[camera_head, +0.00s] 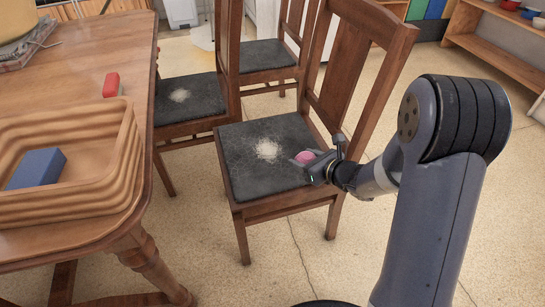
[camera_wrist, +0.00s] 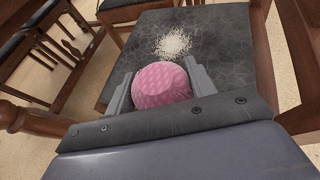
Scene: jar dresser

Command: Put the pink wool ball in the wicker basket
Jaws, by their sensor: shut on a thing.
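The pink wool ball (camera_wrist: 161,84) sits between the two fingers of my gripper (camera_wrist: 160,88) in the wrist view. My gripper is shut on it, with a finger against each side. In the head view the pink ball (camera_head: 305,157) shows small at the end of my gripper (camera_head: 312,161), over the right part of the nearest chair's dark seat. I cannot tell whether the ball touches the seat. The wicker basket (camera_head: 125,150) stands on the wooden table at the left, well away from my gripper. A blue block (camera_head: 36,169) lies inside it.
The chair seat (camera_head: 240,165) has a pale worn patch, and its backrest (camera_head: 350,70) rises close to my gripper. More chairs stand behind. A red object (camera_head: 111,85) lies on the table (camera_head: 100,45) behind the basket. Open floor (camera_head: 290,260) lies in front of the chair.

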